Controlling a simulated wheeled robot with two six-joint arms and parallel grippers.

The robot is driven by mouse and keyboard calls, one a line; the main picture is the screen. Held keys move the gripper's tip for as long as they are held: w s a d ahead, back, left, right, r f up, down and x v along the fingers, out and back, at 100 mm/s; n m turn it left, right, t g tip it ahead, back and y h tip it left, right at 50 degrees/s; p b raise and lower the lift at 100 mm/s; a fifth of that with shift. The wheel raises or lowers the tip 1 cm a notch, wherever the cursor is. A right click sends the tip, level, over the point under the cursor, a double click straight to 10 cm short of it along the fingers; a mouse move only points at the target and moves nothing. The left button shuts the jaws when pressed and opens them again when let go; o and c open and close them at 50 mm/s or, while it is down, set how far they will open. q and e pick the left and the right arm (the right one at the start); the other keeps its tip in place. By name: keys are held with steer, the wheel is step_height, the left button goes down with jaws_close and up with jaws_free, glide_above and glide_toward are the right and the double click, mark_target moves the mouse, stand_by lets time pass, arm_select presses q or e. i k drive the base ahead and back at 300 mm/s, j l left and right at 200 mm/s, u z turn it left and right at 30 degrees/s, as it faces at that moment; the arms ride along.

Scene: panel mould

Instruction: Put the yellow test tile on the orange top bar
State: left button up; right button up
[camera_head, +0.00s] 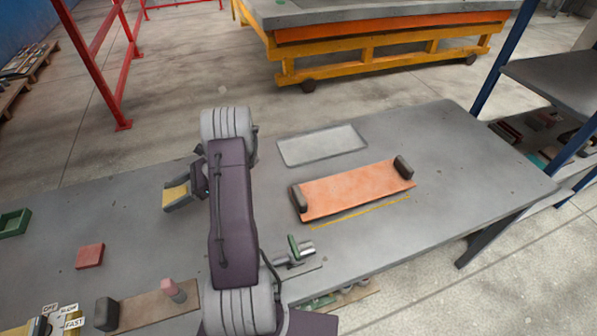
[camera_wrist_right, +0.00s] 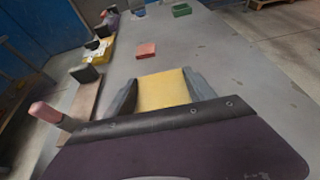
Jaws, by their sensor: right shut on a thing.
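The yellow test tile (camera_head: 176,195) is between the fingers of my right gripper (camera_head: 180,196), left of my arm in the head view. The gripper is shut on it, and the tile also shows in the right wrist view (camera_wrist_right: 164,90) between the two grey fingers. The orange top bar (camera_head: 352,190) lies on the grey table at the right, with a dark block at each end. Its top is bare, and the gripper is well to its left. My left gripper is not in view.
A pale shallow tray (camera_head: 322,145) lies behind the orange bar. A red block (camera_head: 89,256) and a green box (camera_head: 14,222) are at the left. A brown board (camera_head: 150,307) with a pink-topped peg is at the front. A small metal clamp (camera_head: 296,252) stands near the front edge.

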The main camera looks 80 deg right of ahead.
mark_target(361, 184)
steer(key=k+z, duration=0.1)
steer(key=z, duration=0.8)
steer(key=k+l+z, duration=0.1)
steer(key=z, duration=0.4)
steer(key=l+z, duration=0.15)
steer(key=z, duration=0.3)
